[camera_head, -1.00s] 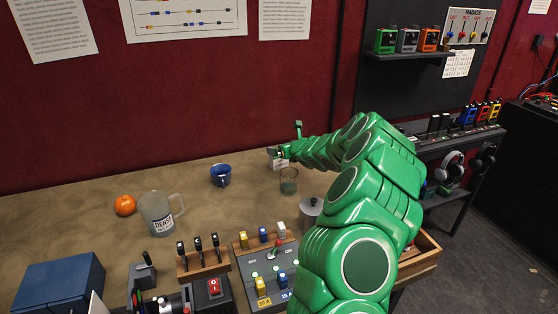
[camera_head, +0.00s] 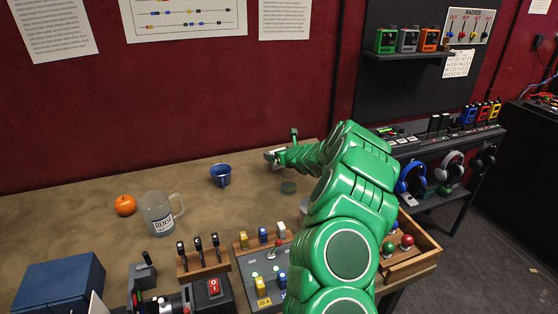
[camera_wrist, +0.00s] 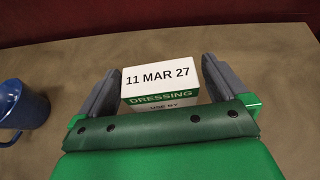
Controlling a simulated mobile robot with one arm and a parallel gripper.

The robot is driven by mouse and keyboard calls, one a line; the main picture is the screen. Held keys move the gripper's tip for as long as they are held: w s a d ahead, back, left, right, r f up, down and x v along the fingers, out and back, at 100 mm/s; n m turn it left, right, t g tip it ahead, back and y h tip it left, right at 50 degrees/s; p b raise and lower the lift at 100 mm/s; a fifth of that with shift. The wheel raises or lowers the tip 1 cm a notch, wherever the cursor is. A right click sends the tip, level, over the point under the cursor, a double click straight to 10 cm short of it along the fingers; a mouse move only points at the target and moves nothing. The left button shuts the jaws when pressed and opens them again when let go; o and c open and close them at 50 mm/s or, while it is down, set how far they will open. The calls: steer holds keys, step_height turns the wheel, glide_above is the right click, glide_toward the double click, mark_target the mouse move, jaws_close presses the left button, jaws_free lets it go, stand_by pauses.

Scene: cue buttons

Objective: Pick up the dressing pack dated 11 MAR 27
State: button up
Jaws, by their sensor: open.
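The dressing pack (camera_wrist: 159,80) is a white box with a green band, marked 11 MAR 27 and DRESSING. In the wrist view it stands on the table between the fingers of my gripper (camera_wrist: 160,88). The fingers are open, one on each side of the pack, with a small gap visible on both sides. The lower part of its front is hidden by my gripper's body. In the head view my gripper (camera_head: 271,157) is at the back of the table, and the pack is mostly hidden there.
A blue mug (camera_head: 220,175) stands left of my gripper, and it also shows in the wrist view (camera_wrist: 20,108). A clear mug (camera_head: 160,213) and an orange (camera_head: 125,205) are farther left. The wall is close behind.

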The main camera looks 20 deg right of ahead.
steer(key=c, duration=0.9)
